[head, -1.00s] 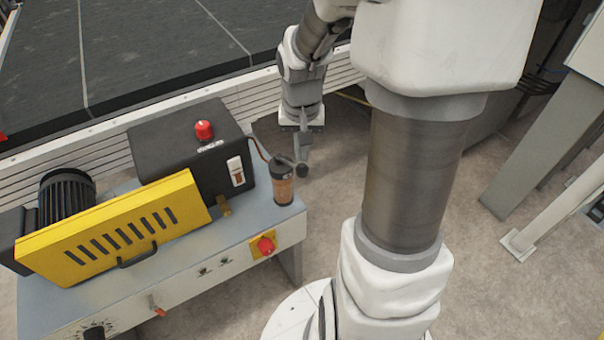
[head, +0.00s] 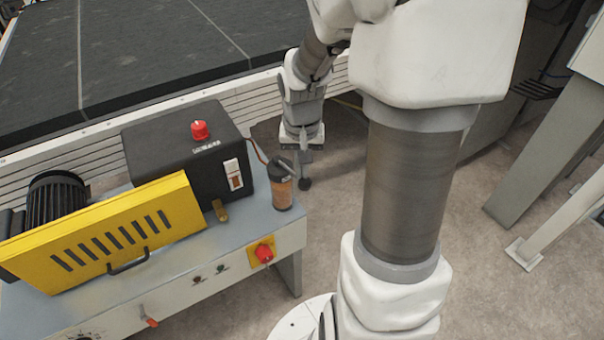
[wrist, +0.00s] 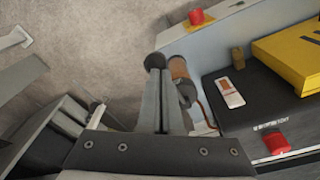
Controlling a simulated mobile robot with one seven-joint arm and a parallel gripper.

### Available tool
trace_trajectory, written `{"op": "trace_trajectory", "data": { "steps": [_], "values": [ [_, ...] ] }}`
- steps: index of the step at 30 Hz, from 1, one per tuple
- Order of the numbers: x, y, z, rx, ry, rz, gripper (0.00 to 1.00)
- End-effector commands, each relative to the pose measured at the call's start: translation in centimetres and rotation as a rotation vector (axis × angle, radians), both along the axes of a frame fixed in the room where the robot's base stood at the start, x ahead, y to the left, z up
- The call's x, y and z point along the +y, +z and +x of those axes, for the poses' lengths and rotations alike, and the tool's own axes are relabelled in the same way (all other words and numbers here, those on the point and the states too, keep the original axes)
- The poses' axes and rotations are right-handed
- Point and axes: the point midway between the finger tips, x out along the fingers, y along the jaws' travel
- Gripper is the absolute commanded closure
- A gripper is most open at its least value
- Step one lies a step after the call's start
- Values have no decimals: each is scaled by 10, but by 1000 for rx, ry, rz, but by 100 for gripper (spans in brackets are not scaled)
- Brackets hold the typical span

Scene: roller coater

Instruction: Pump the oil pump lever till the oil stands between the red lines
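The oil pump is a small clear cylinder (head: 282,193) of amber-brown oil with a dark cap, at the right end of the bench. It also shows in the wrist view (wrist: 181,72). The red lines and the exact oil level are too small to make out. The lever's black ball knob (head: 304,184) is right of the cylinder; it shows at my fingertips in the wrist view (wrist: 154,64). My gripper (head: 304,170) points down at the knob, its fingers close together. The knob appears to touch the tips; I cannot see the lever held between them.
A black box (head: 180,150) with a red knob and white switch stands left of the pump. A yellow guard (head: 110,235) is farther left. A red stop button (head: 264,253) is on the bench front. Open floor lies right of the bench.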

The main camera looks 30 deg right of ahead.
Motion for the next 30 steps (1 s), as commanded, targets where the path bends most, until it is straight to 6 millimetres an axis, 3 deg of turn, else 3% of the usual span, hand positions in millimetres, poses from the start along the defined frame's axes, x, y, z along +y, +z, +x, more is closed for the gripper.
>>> {"op": "trace_trajectory", "data": {
  "steps": [1,6,20,30],
  "values": [
    [0,-13,1,-1,1,0,100],
    [1,-27,1,-1,1,0,100],
    [1,-25,-1,0,1,0,100],
    [16,-15,-27,1,1,0,100]
  ]
}}
